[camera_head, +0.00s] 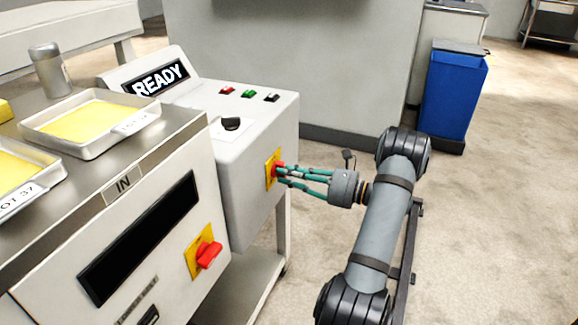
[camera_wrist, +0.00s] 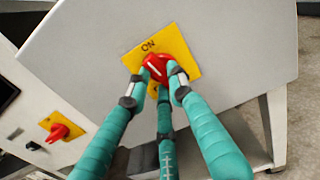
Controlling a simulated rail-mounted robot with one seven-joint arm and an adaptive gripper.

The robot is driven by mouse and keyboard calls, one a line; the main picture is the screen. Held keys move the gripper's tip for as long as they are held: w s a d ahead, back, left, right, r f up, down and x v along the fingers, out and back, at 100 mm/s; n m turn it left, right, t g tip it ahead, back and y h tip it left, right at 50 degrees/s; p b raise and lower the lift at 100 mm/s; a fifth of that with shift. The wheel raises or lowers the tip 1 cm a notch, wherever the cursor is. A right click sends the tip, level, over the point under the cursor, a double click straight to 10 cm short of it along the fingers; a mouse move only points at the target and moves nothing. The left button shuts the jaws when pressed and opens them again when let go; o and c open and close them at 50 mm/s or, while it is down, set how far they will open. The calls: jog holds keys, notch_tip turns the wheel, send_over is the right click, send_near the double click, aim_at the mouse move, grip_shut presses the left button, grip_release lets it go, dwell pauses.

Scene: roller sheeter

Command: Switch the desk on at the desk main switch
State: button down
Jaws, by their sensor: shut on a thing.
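The desk (camera_head: 258,115) is a light grey cabinet, and its display (camera_head: 158,78) reads READY. On its side is the main switch, a red rotary knob (camera_wrist: 155,67) on a yellow plate (camera_wrist: 184,50) marked ON. My gripper (camera_head: 281,171) reaches the knob from the right in the head view. In the wrist view its teal fingers (camera_wrist: 157,82) are closed around the knob. A white line on the knob runs slantwise, and the fingers cover its lower part.
A second red switch (camera_head: 208,254) on a yellow plate sits on the machine front at left. Trays with yellow sheets (camera_head: 91,121) stand on top. A blue bin (camera_head: 452,95) is at the back right. Floor to the right is clear.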

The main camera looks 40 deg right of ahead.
jog(key=shift+r+m+p, duration=0.1)
jog(key=shift+m+p, duration=0.75)
jog(key=shift+m, duration=0.15)
jog(key=c, duration=1.5)
grip_release()
jog(key=shift+s, duration=0.1)
jog(key=v, duration=1.2)
jog(key=shift+a, duration=0.1)
jog(key=x, duration=1.2)
